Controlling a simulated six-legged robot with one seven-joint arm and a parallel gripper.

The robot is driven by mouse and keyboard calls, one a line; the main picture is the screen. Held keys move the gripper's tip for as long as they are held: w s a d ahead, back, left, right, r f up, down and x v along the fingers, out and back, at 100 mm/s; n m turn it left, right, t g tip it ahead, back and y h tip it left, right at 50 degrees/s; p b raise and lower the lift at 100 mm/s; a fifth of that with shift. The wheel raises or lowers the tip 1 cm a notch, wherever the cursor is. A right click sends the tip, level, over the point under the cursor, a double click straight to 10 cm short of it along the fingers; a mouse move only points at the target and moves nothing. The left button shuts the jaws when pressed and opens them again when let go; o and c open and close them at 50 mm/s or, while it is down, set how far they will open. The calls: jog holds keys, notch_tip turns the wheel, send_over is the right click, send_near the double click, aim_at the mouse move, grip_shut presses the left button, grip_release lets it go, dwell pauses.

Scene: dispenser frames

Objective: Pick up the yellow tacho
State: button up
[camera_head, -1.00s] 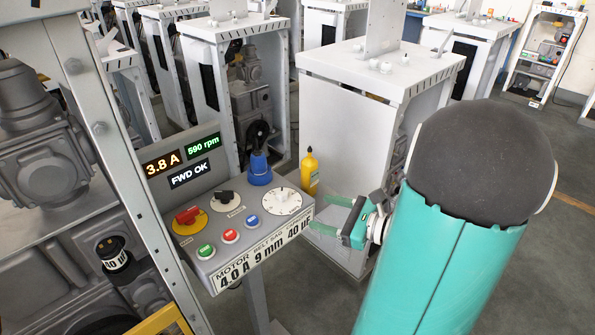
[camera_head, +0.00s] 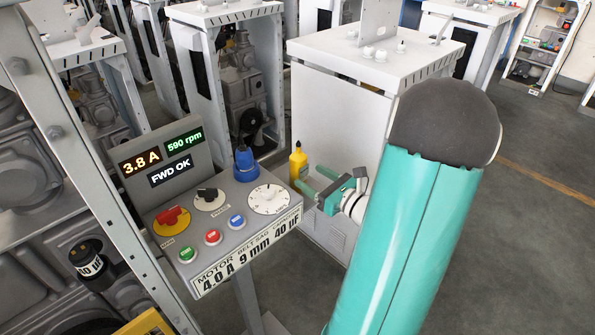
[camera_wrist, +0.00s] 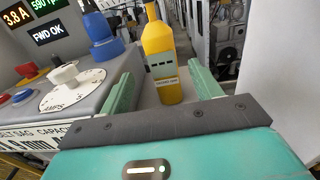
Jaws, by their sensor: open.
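The yellow tacho (camera_head: 298,166) stands upright at the right back corner of the grey control panel, shaped like a small bottle with a narrow dark-tipped top. It also shows in the wrist view (camera_wrist: 161,58), with a dark slotted patch and a pale label on its front. My gripper (camera_head: 312,183) is open, with two green fingers pointing at the tacho from the right. In the wrist view the tacho stands ahead between the two fingers (camera_wrist: 164,90), nearer the middle than either finger. I see no clear contact. The tacho's base is partly hidden in the head view.
The grey panel (camera_head: 215,235) carries a blue tool (camera_head: 245,163) left of the tacho, a white dial (camera_head: 268,199), knobs and several buttons. A white cabinet (camera_head: 335,120) stands close behind the gripper. Open floor lies at the right.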

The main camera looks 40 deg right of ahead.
aim_at(304, 171)
jog(key=w, duration=0.6)
jog(key=shift+w+f, duration=0.15)
jog(key=shift+f, duration=0.05)
jog(key=c, duration=1.2)
jog(key=shift+o, duration=0.2)
jog(key=shift+r, duration=0.2)
